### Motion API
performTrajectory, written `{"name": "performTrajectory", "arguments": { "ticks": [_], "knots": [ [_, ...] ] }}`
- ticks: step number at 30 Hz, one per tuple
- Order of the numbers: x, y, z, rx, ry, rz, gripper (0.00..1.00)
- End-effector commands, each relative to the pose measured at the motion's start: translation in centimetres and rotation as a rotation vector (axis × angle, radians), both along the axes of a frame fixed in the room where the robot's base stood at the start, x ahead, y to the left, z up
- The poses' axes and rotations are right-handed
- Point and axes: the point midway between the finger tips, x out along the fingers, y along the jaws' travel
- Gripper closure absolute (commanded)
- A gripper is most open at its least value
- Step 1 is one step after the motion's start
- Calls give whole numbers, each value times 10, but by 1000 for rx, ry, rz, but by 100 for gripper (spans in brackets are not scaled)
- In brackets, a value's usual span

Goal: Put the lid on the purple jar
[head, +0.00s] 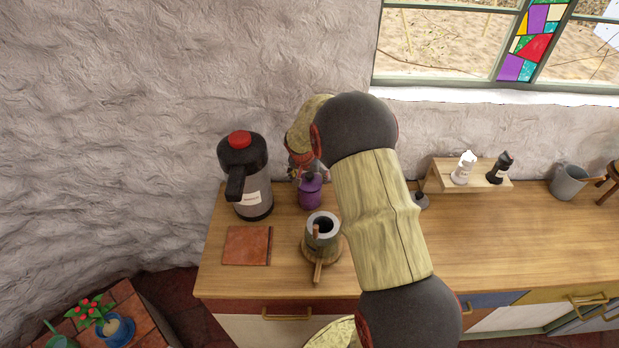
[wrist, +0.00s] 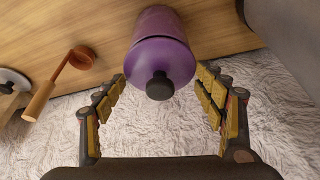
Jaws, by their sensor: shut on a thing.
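The purple jar (head: 310,195) stands on the wooden counter near the wall, to the right of a large flask. In the wrist view its body (wrist: 157,18) extends away from the camera, with the purple lid (wrist: 161,57) and its black knob at the near end. In the head view, my arm partly hides the gripper (head: 304,170).
The black and grey flask (head: 252,195) with a red top stands left of the jar. A grey pot (head: 322,226) on a round wooden board is in front, beside a reddish square tile (head: 247,245). A small shelf (head: 436,180) holds two shakers at right.

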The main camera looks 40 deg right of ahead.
Motion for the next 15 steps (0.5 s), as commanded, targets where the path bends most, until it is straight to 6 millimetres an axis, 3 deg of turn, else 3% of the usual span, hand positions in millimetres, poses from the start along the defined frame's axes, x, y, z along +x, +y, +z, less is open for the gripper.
{"name": "performTrajectory", "arguments": {
  "ticks": [15],
  "knots": [
    [0,0,-4,0,0,0,56]
  ]
}}
